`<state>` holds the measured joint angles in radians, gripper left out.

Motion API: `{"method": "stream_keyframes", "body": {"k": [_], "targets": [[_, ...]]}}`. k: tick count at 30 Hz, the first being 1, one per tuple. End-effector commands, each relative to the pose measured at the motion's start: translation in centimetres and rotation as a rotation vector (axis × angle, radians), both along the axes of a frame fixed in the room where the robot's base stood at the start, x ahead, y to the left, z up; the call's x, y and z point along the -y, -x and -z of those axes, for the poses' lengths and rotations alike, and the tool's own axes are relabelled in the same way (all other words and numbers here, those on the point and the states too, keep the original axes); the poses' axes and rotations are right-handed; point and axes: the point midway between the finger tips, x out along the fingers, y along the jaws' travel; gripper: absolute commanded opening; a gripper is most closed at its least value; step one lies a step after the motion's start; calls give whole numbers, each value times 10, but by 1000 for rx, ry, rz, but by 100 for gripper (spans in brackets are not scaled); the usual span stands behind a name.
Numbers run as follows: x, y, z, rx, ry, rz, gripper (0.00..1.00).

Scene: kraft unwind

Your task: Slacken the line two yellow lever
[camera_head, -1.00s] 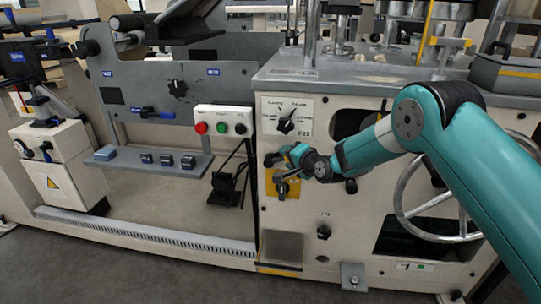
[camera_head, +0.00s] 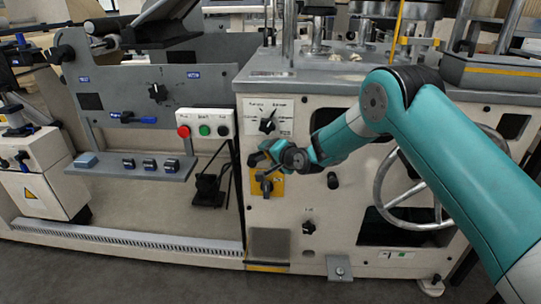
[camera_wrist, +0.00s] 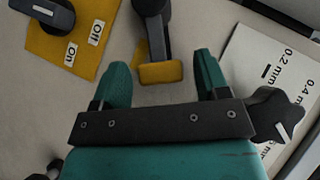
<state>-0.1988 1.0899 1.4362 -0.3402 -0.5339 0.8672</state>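The lever (camera_wrist: 152,35) is black with a yellow end block (camera_wrist: 161,73). In the wrist view it reaches down from the top edge, and its yellow end lies between my fingertips. My gripper (camera_wrist: 160,80) is open, with one teal finger on each side and a visible gap to the lever on both. In the head view my gripper (camera_head: 268,152) is at the machine's front panel, above a yellow plate (camera_head: 258,190) with a black rotary switch. There my gripper and wrist partly cover the lever.
The wrist view shows the switch's yellow On/Off plate (camera_wrist: 85,20) left of the lever. A black star knob (camera_wrist: 276,112) and a millimetre scale plate (camera_wrist: 270,60) are close on the right. In the head view a handwheel (camera_head: 385,190) stands behind my arm, and red, green and black buttons (camera_head: 205,130) are left.

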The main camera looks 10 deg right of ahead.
Motion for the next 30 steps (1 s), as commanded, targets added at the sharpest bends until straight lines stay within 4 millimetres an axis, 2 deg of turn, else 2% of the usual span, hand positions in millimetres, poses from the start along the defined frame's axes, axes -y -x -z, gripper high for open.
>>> {"method": "stream_keyframes", "body": {"k": [7, 11, 24, 30], "targets": [[2, 3, -3, 1, -1, -1, 68], [9, 15, -9, 1, 0, 2, 68], [58, 100, -46, -2, -2, 5, 68], [74, 129, -59, -1, 0, 2, 68]]}}
